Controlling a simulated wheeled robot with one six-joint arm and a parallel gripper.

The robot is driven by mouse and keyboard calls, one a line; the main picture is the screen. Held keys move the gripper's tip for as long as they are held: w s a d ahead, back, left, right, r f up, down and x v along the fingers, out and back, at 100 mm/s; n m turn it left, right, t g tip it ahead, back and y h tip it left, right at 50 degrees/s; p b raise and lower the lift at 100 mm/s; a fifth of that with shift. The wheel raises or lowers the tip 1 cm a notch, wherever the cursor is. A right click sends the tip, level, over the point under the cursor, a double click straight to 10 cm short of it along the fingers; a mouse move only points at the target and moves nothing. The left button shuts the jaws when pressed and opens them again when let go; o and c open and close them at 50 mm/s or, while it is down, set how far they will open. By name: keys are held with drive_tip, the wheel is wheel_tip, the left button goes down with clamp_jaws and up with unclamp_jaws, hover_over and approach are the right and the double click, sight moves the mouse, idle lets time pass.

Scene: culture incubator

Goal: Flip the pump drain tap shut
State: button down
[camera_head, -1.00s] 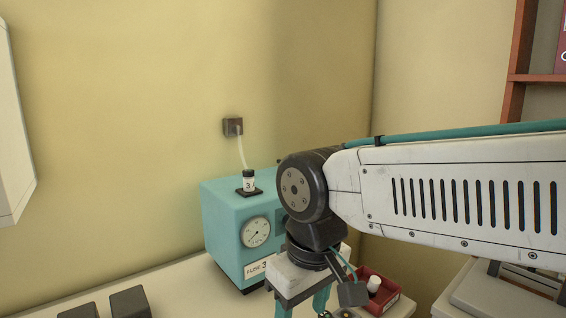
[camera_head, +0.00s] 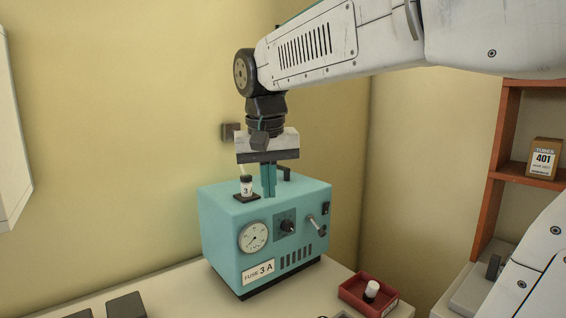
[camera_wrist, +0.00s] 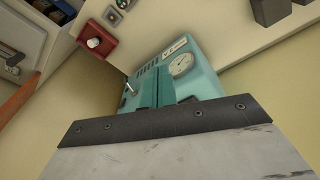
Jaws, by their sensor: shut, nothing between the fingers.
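The teal pump (camera_head: 222,232) stands on the bench against the wall, with a round gauge, a dark knob (camera_head: 287,225) and a "FUSE 3 A" label on its front. A small metal lever with a dark tip, which looks like the drain tap (camera_head: 316,225), is at the right of the front face. My gripper (camera_head: 269,194) is shut and empty, pointing down at the pump's top, behind the knob and left of the lever. I cannot tell if the fingertips touch the top. In the wrist view the closed fingers (camera_wrist: 154,93) cover part of the pump (camera_wrist: 206,82); the lever (camera_wrist: 131,89) shows beside them.
A red tray (camera_head: 352,294) with a white-capped item sits right of the pump. Dark blocks (camera_head: 127,305) lie at front left.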

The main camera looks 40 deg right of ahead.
drive_tip(key=w+d+r+m+h, duration=0.1)
drive_tip(key=w+d+r+m, duration=0.2)
drive_tip(key=w+d, duration=0.35)
drive_tip(key=w+d+r+m, duration=0.3)
drive_tip(key=w+d, duration=0.1)
drive_tip(key=w, duration=0.5)
drive_tip(key=w+d+f+m+g+h, duration=0.1)
drive_tip(key=w+d+m, duration=0.5)
drive_tip(key=w+d, duration=0.5)
drive_tip(key=shift+w+d, duration=0.35)
drive_tip(key=shift+d, duration=1.95)
drive_tip(key=x, duration=0.9)
drive_tip(key=shift+s+d+f, duration=0.15)
drive_tip(key=shift+d+f, duration=0.15)
drive_tip(key=shift+f, duration=0.05)
drive_tip(key=a, duration=0.2)
drive_tip(key=shift+a, duration=0.25)
drive_tip(key=shift+a+f, duration=0.1)
drive_tip(key=shift+a, duration=0.6)
